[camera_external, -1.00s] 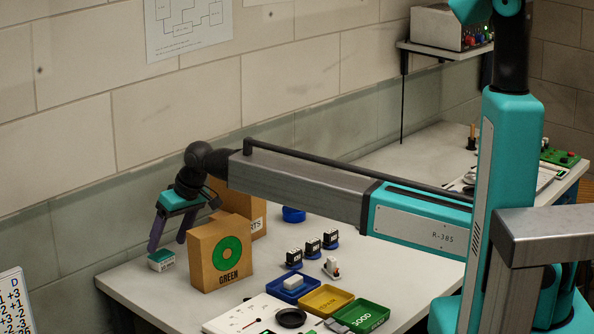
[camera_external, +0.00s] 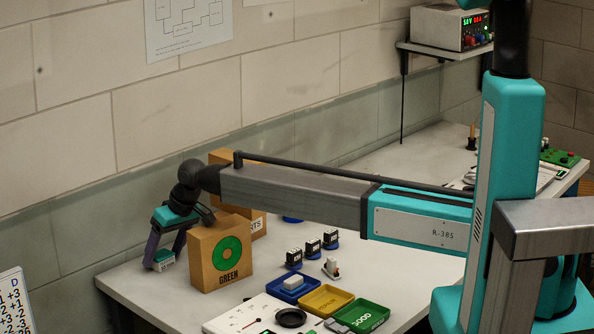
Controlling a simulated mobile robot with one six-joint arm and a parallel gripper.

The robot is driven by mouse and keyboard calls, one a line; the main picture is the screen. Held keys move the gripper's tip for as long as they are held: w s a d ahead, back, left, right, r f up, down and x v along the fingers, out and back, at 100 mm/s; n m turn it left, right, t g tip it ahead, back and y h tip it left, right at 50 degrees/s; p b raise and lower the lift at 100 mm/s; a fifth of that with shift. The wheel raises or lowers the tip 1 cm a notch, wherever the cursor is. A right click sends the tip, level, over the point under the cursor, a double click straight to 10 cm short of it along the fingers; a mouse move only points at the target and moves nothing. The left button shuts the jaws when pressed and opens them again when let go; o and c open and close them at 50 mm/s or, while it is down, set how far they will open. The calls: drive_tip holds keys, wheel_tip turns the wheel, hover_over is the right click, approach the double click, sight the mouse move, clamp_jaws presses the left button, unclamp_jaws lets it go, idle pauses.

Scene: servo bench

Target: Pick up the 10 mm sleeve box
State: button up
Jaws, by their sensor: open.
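A small green and white box (camera_external: 166,261) stands on the bench near its far left corner, left of the large cardboard box. Its label is too small to read, so I cannot tell whether it says 10 mm sleeve. My gripper (camera_external: 164,256) points down over this small box, with its fingers open. One finger is at the box's left side and overlaps it in the picture. The other finger is behind or right of it. I cannot tell whether either finger touches it.
A cardboard box marked GREEN (camera_external: 220,254) stands close right of my gripper, with another cardboard box (camera_external: 259,226) behind it. Blue (camera_external: 281,298), yellow (camera_external: 326,301) and green (camera_external: 362,316) trays lie at the front. The wall is close behind my gripper.

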sight(164, 255)
drive_tip(key=c, duration=1.1)
drive_tip(key=shift+r, duration=0.15)
drive_tip(key=shift+c, duration=0.2)
wheel_tip(164, 255, up, 10)
drive_tip(key=b, duration=0.3)
idle(0.3)
